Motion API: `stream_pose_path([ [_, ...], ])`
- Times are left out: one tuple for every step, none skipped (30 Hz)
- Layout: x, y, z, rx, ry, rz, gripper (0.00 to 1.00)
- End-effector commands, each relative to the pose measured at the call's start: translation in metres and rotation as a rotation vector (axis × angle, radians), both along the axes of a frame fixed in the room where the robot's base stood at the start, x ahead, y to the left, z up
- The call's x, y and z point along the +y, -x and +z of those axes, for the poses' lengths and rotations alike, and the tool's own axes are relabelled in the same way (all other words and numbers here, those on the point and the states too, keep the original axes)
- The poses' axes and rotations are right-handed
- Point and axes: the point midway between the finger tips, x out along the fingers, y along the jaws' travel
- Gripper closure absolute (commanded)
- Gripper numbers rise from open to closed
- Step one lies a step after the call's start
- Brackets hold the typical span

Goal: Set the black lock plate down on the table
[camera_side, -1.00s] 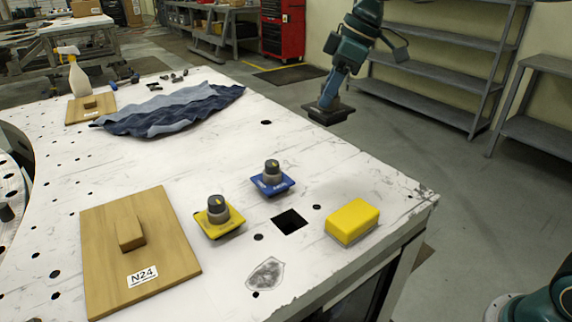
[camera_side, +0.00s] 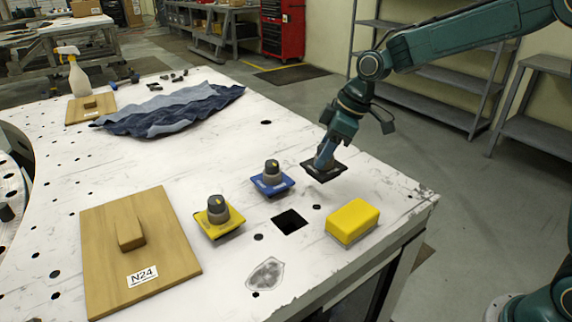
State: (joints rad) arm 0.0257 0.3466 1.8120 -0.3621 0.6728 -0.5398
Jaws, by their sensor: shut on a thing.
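The black lock plate (camera_side: 335,174) is a flat dark square in my gripper (camera_side: 325,158). My gripper is shut on it, and the fingertips are partly hidden by the gripper body. The plate appears slightly tilted and a little above the white table (camera_side: 330,262), to the right of the blue plate; the exact gap to the table is hard to tell. The blue plate (camera_side: 284,189) and the yellow plate (camera_side: 223,231), each with a grey knob, sit on the table. A dark square opening (camera_side: 290,222) lies in the tabletop near them.
A yellow block (camera_side: 353,221) lies near the right table edge. A wooden board (camera_side: 95,235) marked N24 is at front left. The tabletop between cloth and blue plate is clear.

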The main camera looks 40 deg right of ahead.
Motion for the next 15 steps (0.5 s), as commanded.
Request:
stream_pose_path([
  [0.0,0.0,0.0,-0.002,0.0,0.001,0.92],
  [0.0,0.0,0.0,-0.001,0.0,0.0,0.92],
  [0.0,0.0,-0.002,-0.001,-0.001,0.0,0.92],
  [0.0,0.0,-0.004,-0.001,-0.001,0.0,0.92],
  [0.0,0.0,-0.006,-0.001,-0.001,0.0,0.92],
  [0.0,0.0,-0.009,-0.001,-0.001,0.0,0.92],
  [0.0,0.0,-0.013,0.001,-0.001,0.0,0.92],
  [0.0,0.0,-0.016,0.001,-0.001,-0.001,0.92],
  [0.0,0.0,-0.022,0.002,-0.002,0.0,0.92],
  [0.0,0.0,-0.026,0.002,-0.001,0.0,0.92],
  [0.0,0.0,-0.029,0.001,-0.001,0.001,0.92],
  [0.0,0.0,-0.033,0.0,-0.001,0.0,0.92],
  [0.0,0.0,-0.036,0.001,-0.001,0.0,0.92],
  [0.0,0.0,-0.038,0.0,0.0,0.0,0.92],
  [0.0,0.0,-0.04,0.0,0.0,0.0,0.92],
])
